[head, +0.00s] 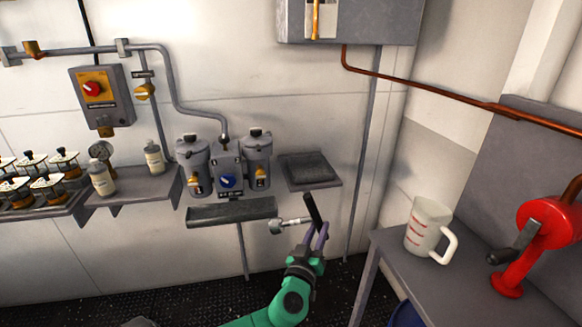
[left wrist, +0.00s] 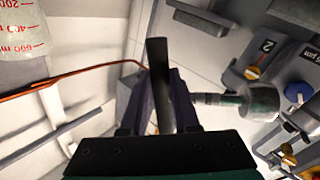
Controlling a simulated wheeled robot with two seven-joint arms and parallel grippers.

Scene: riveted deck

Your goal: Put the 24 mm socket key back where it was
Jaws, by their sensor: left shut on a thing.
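The socket key has a black bar handle (head: 313,208) and a pale metal shaft ending in a wide round socket (head: 276,227). My left gripper (head: 317,232) is shut on it near the handle and holds it in the air, below and in front of the wall shelves. The socket points left in the head view. In the left wrist view the handle (left wrist: 157,75) stands between the fingers (left wrist: 160,100), and the socket (left wrist: 258,103) sticks out to the right. No size marking is readable on it. My right gripper is not in view.
A small wall shelf with a dark recessed top (head: 310,172) looks empty. Left of it are twin grey filter housings (head: 193,165) with a blue knob (head: 228,181), above a narrow trough (head: 232,211). A measuring jug (head: 428,228) and red crank device (head: 540,235) stand on the right bench.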

